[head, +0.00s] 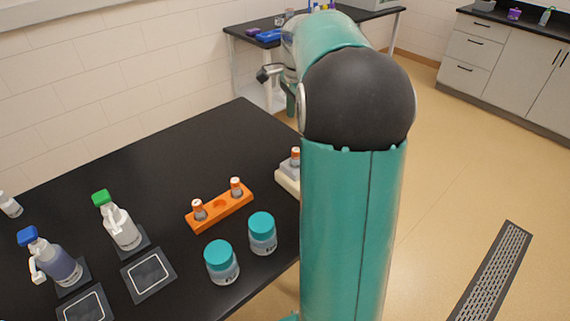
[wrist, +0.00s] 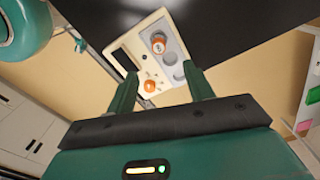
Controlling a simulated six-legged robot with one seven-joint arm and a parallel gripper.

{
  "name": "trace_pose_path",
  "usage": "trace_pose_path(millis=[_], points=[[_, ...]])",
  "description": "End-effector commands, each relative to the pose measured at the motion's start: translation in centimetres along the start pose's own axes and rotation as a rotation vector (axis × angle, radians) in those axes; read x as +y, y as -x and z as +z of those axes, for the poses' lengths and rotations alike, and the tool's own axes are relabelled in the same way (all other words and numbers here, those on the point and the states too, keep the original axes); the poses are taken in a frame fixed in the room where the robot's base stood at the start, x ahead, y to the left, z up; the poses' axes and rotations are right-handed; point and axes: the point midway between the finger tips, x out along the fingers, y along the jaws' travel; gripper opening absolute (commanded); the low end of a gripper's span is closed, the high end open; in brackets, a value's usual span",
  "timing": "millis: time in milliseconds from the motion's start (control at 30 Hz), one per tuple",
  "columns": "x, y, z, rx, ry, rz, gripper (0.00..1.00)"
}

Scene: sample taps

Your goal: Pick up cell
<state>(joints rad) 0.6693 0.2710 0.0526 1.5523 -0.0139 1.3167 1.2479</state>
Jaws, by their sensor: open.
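In the wrist view, a cell with an orange-ringed pale top (wrist: 158,42) stands in a round socket of a white device (wrist: 122,45). Empty grey sockets show beside it. My gripper (wrist: 161,72) is open, its two dark green fingers apart with nothing held. The device lies beyond and between the fingertips. In the head view, a cell (head: 295,157) stands on the white device, which my arm partly hides. Two more grey cells with orange tops (head: 199,209) (head: 236,187) stand in an orange rack (head: 220,215), with an empty hole between them.
Two teal-lidded jars (head: 221,262) (head: 262,233) stand in front of the rack. A blue-capped bottle (head: 57,260) and a green-capped bottle (head: 119,225) stand at left by dark square pads (head: 148,275). The black table (head: 180,160) is clear behind the rack. An orange knob (wrist: 150,86) is on the device.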

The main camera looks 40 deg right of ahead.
Motion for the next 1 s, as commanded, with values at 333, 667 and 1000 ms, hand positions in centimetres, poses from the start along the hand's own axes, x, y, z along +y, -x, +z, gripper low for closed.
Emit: trace_pose_path(millis=[333,667,1000], points=[[0.1,-6.2,-0.8,-0.001,-0.005,0.006,0.52],[0.1,-9.4,-0.3,-0.002,-0.002,0.004,0.52],[0.3,-13.6,0.3,-0.001,0.001,0.003,0.52]])
